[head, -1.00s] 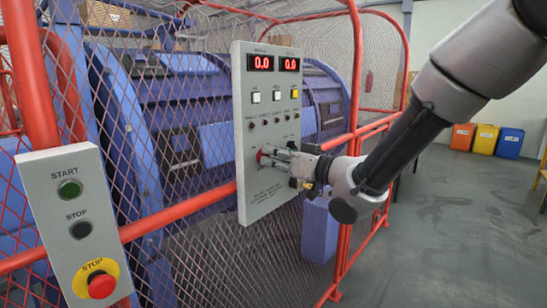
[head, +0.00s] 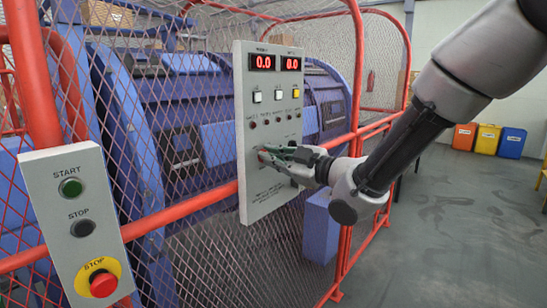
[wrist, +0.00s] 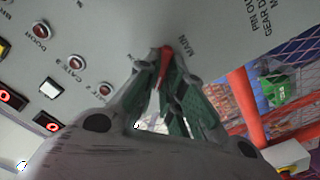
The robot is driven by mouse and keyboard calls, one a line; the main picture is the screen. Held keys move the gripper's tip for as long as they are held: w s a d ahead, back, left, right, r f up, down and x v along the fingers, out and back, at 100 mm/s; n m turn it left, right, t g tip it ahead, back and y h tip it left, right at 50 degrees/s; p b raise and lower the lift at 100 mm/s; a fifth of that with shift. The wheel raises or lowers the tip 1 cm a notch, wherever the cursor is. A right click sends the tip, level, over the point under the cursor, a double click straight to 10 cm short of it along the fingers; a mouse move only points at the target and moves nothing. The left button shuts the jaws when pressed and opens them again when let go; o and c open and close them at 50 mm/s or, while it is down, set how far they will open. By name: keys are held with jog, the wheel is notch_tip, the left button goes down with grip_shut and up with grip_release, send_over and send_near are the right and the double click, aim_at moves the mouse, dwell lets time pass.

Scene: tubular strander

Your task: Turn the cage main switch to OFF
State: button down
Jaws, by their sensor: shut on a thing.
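The cage main switch is a red handle (wrist: 166,54) on the grey control panel (head: 243,130), beside the "MAIN" label in the wrist view. My gripper (head: 266,153) is at the panel's lower half, with its fingertips at the handle. In the wrist view the fingers (wrist: 165,75) are closed around the red handle, whose tip shows between them. The fingers hide most of the switch, and its marked position cannot be read.
The panel carries two red displays (head: 276,63) reading 0.0, buttons and lamps. A box with START, STOP and a red emergency button (head: 103,284) hangs at the left. Red rails and mesh guard the blue machine (head: 190,100).

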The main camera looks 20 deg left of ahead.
jog(key=shift+n, duration=0.6)
jog(key=c, duration=1.5)
grip_release()
jog(key=shift+c, duration=0.2)
jog(key=v, duration=0.7)
jog(key=shift+d, duration=0.2)
jog(key=shift+s, duration=0.1)
